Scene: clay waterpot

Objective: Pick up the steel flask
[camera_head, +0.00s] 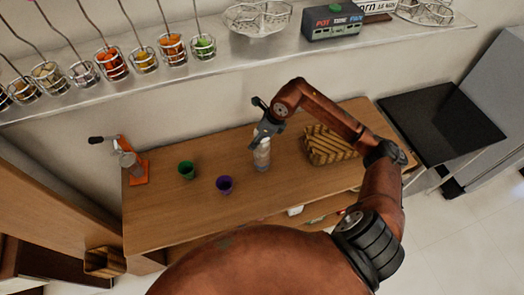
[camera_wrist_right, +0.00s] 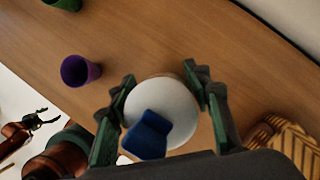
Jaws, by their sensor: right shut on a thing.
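The steel flask (camera_head: 262,155) is a pale grey bottle with a white top, upright at the back middle of the wooden table in the head view. My right gripper (camera_head: 266,127) comes down over its top and is shut on it. In the right wrist view the flask's round white top (camera_wrist_right: 178,100), with a blue piece on it, sits between the two fingers of the right gripper (camera_wrist_right: 165,95). I cannot tell whether its base touches the table. My left gripper (camera_wrist_right: 46,119) shows small at the left of the wrist view, empty, with its fingers apart.
A purple cup (camera_head: 224,184) and a green cup (camera_head: 187,170) stand left of the flask. A woven basket (camera_head: 328,146) is to the right. An orange stand (camera_head: 138,173) with a metal cup is at the far left. A shelf (camera_head: 175,78) runs behind the table.

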